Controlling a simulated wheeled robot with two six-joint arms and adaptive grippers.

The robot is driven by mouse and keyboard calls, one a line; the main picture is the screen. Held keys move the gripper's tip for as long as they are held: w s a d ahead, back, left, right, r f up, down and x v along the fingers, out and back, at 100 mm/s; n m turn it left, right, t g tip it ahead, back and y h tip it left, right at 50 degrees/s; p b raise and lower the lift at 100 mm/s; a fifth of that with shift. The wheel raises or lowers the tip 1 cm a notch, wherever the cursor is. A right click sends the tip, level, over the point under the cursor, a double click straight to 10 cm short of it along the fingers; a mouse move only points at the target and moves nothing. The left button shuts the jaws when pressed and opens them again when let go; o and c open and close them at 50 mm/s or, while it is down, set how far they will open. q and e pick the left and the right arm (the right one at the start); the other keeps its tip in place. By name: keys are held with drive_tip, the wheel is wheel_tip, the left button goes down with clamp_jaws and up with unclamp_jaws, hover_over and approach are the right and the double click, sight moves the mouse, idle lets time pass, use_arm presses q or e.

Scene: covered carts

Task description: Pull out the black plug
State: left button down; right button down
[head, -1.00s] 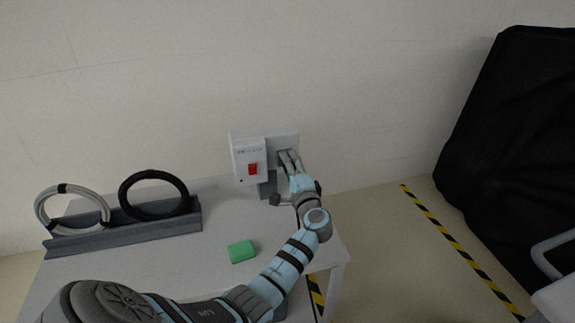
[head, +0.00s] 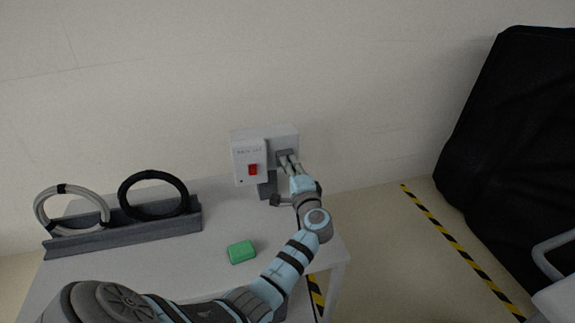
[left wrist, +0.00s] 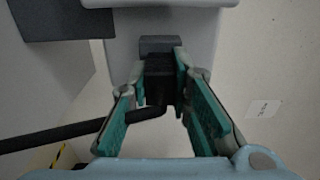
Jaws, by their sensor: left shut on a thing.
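The black plug (left wrist: 159,78) sits between the fingers of my left gripper (left wrist: 160,82) in the left wrist view. My left gripper (head: 288,162) is shut on it in front of the socket side of the white box (head: 285,136). A grey socket (left wrist: 160,46) shows right behind the plug in the wrist view; I cannot tell how deep the plug sits in it. A black cable (left wrist: 60,134) runs off left from the plug. The box also carries a red switch (head: 253,169) to the left of the gripper. My right gripper is not in view.
On the white table (head: 150,262) a grey rack (head: 130,236) holds a black ring (head: 153,174) and a grey ring (head: 42,211). A green block (head: 242,252) lies near the front. A wall stands behind; a black covered cart (head: 510,140) stands right.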

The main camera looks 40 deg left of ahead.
use_arm(q)
drive_tip(key=shift+p+v, duration=0.75)
drive_tip(key=shift+v, duration=2.25)
